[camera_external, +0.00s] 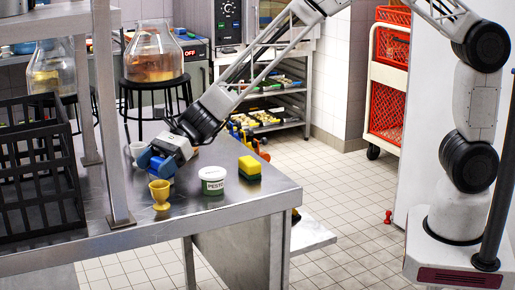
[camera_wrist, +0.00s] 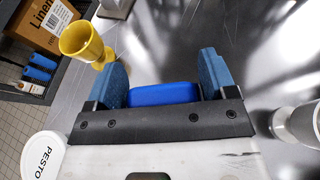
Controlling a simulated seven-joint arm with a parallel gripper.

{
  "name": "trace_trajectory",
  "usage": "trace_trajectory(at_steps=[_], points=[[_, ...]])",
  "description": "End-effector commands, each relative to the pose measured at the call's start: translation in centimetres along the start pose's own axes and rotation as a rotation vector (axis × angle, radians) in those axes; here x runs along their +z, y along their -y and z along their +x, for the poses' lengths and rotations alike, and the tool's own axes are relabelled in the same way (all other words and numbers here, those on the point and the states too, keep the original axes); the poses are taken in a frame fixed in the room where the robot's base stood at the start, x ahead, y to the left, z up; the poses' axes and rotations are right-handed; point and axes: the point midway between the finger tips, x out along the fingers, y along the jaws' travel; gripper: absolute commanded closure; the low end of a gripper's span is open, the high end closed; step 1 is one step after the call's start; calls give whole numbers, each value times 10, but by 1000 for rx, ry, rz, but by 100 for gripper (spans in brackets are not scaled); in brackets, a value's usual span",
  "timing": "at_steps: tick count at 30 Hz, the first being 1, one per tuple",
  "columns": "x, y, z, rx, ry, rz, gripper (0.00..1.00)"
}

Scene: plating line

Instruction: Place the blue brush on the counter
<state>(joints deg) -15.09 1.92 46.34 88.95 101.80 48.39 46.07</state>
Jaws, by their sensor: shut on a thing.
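My gripper (camera_external: 160,162) is low over the metal counter (camera_external: 225,205), between a yellow cup and a white cup. In the wrist view my gripper (camera_wrist: 163,84) has its two blue-grey fingers on either side of the blue brush (camera_wrist: 164,95), shut on it. Only a plain blue block of the brush shows; the rest is hidden by the gripper. In the external view, the brush is hard to tell from the blue fingers. I cannot tell whether the brush touches the counter.
The yellow cup (camera_external: 160,194) stands close in front of my gripper, the white cup (camera_external: 138,151) close behind. A pesto tub (camera_external: 213,180) and a yellow-green sponge (camera_external: 250,168) stand to the right. A black crate (camera_external: 38,190) is at left. The counter's front right is clear.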

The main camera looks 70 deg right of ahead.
Motion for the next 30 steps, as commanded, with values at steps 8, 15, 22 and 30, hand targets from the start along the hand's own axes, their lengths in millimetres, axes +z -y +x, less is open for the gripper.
trace_trajectory(at_steps=[8,15,22,30], points=[[-1,0,0,0,0,0,47],[-2,0,1,0,0,0,1],[-2,0,1,0,0,0,0],[1,0,-8,-1,0,0,0]])
